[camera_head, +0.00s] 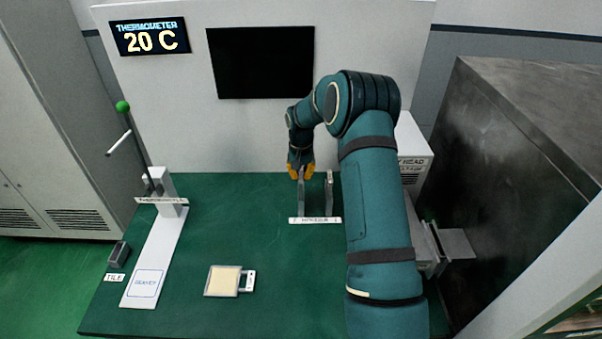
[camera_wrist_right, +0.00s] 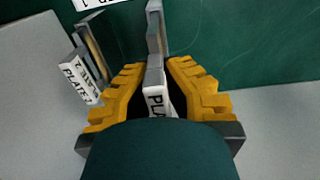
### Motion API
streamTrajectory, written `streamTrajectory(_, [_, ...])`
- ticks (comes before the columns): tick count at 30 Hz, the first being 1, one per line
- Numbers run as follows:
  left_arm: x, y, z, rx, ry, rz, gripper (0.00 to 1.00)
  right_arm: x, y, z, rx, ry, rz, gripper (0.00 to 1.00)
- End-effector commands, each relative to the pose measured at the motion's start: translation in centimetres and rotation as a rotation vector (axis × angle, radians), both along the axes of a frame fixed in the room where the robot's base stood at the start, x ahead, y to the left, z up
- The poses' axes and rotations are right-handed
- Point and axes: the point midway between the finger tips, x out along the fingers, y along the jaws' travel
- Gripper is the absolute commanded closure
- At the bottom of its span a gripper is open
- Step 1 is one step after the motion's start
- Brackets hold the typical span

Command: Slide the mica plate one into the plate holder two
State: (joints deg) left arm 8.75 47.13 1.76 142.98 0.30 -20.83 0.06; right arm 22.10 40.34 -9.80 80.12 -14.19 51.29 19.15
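My right gripper (camera_head: 300,170), with yellow fingers, is at the left of two grey uprights (camera_head: 301,195) on the table. In the right wrist view its fingers (camera_wrist_right: 156,64) are close together around a narrow grey piece with a white label (camera_wrist_right: 156,104) reading "PLA…"; they look shut on it. The rest of the label is hidden. Beside it stands a grey slotted piece (camera_wrist_right: 90,42) with a tan edge inside and a white "PLATE" label (camera_wrist_right: 79,78); its number is unclear. I cannot tell which is mica plate one or holder two. My left gripper is out of view.
A tan square plate (camera_head: 224,281) with a white tab lies flat on the green table (camera_head: 270,250). A small sign (camera_head: 315,220) stands before the uprights. A lever stand (camera_head: 165,190) is at left, a white box (camera_head: 413,150) at right.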

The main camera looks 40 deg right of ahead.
Motion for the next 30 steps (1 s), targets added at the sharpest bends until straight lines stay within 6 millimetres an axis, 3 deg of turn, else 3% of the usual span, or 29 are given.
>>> streamTrajectory(30, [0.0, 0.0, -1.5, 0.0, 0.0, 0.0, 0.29, 0.0, 0.0, -2.4, 0.0, 0.0, 0.0, 1.0])
